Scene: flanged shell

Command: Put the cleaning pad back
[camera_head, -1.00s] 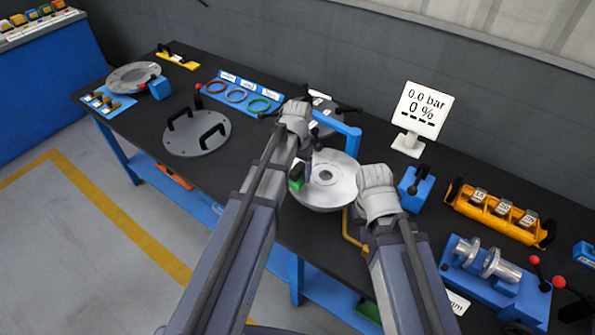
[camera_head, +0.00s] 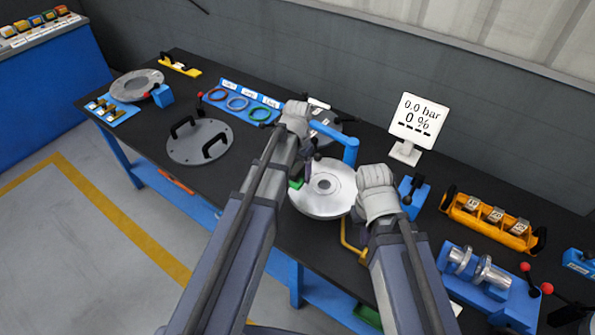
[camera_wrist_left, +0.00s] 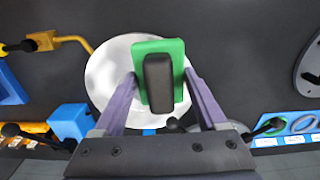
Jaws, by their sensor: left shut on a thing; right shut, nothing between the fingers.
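The cleaning pad is a green plate (camera_wrist_left: 174,50) with a black grip block (camera_wrist_left: 158,82) in the left wrist view. My left gripper (camera_wrist_left: 160,82) is shut on the black block, one purple finger on each side. In the head view only a green edge of the pad (camera_head: 296,184) shows beside the left gripper (camera_head: 306,172), at the left rim of a shiny metal disc (camera_head: 335,203). I cannot tell whether the pad touches the disc. My right gripper (camera_head: 357,211) is at the disc's right side, shut and empty, its fingertips mostly hidden by the wrist.
A blue bent arm (camera_head: 350,148) stands behind the disc, and a yellow bent bar (camera_head: 350,240) lies in front. A display (camera_head: 418,122), yellow rack (camera_head: 490,222) and blue fixture (camera_head: 490,285) are right.

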